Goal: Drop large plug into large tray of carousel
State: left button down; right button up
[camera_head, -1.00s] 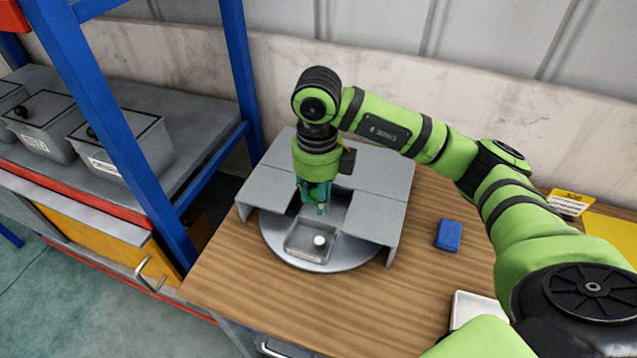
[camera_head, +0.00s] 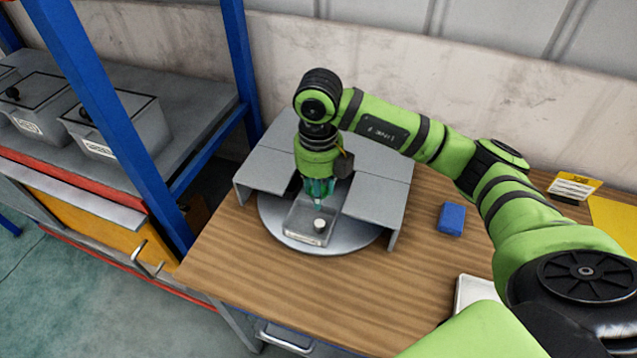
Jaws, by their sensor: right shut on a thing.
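The carousel is a round grey metal turntable (camera_head: 352,236) under a grey cover (camera_head: 374,165) with an open gap at its front. A grey rectangular tray (camera_head: 306,238) sits on it in that gap. A small white round piece (camera_head: 320,224) lies inside this tray. My right gripper (camera_head: 318,200) points down over the back part of the tray, just behind the white piece. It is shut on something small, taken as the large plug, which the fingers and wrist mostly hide. I cannot tell whether the held piece touches the tray. My left gripper is not in view.
A blue block (camera_head: 451,219) lies on the wooden table (camera_head: 290,290) to the right. A white container (camera_head: 473,293) and a yellow label (camera_head: 574,186) are further right. A blue-framed shelf (camera_head: 90,100) with lidded grey boxes stands left. The front of the table is clear.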

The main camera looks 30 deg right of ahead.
jog(key=shift+f, duration=0.1)
jog(key=o, duration=0.9)
notch_tip(320, 180, up, 12)
jog(key=shift+r, duration=0.1)
dwell(0.4)
